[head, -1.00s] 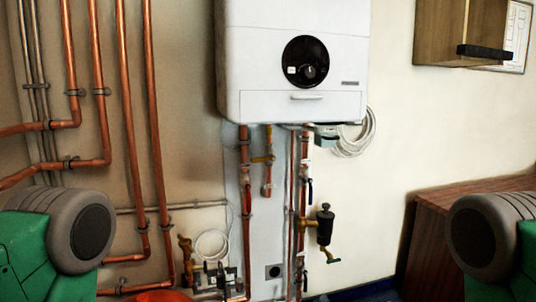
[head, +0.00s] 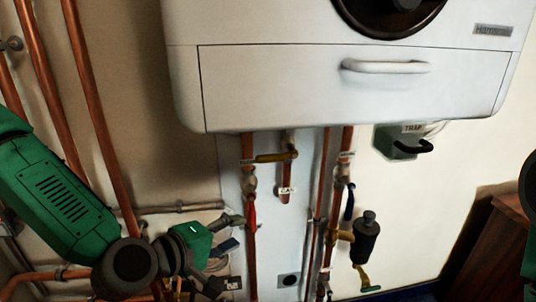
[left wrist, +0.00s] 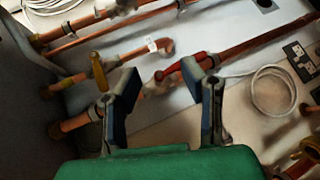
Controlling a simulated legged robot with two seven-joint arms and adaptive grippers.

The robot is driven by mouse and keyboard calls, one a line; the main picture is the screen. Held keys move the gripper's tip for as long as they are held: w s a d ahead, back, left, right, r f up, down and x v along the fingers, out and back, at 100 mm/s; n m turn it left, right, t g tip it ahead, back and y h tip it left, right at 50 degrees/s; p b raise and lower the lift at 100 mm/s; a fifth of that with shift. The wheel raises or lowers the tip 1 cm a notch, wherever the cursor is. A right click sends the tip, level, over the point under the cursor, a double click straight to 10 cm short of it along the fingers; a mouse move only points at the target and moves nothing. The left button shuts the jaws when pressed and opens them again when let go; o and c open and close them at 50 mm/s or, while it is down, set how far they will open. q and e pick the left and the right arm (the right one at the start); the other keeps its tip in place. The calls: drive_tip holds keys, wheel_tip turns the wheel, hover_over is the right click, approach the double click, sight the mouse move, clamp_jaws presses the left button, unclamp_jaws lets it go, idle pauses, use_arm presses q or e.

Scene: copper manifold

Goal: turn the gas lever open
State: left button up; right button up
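The gas lever (head: 272,157) is a yellow handle on the short copper pipe with the GAS label (head: 287,190), under the white boiler. It lies roughly level, across the upright pipe. In the left wrist view the yellow lever (left wrist: 98,72) shows left of my fingers, apart from them. My left gripper (head: 230,250) is below and left of the lever in the head view. Its two fingers (left wrist: 162,75) are spread apart with nothing between them.
The boiler (head: 300,85) overhangs the pipes. A red-handled valve (head: 251,213) is on the pipe left of the gas pipe; its red handle (left wrist: 190,68) shows near my fingertips. A blue handle (head: 349,202) and black fitting (head: 366,238) are to the right. Tall copper pipes (head: 95,110) stand left.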

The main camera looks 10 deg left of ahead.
sight(264, 161)
use_arm(q)
drive_tip(key=w+a+r+n+t, duration=0.25)
drive_tip(key=w+r, duration=0.25)
drive_tip(key=r, duration=0.5)
drive_tip(key=shift+t, duration=0.25)
drive_tip(key=x, duration=0.8)
drive_tip(key=d+x, duration=0.1)
drive_tip(key=x, duration=0.4)
drive_tip(key=shift+s+f, duration=0.15)
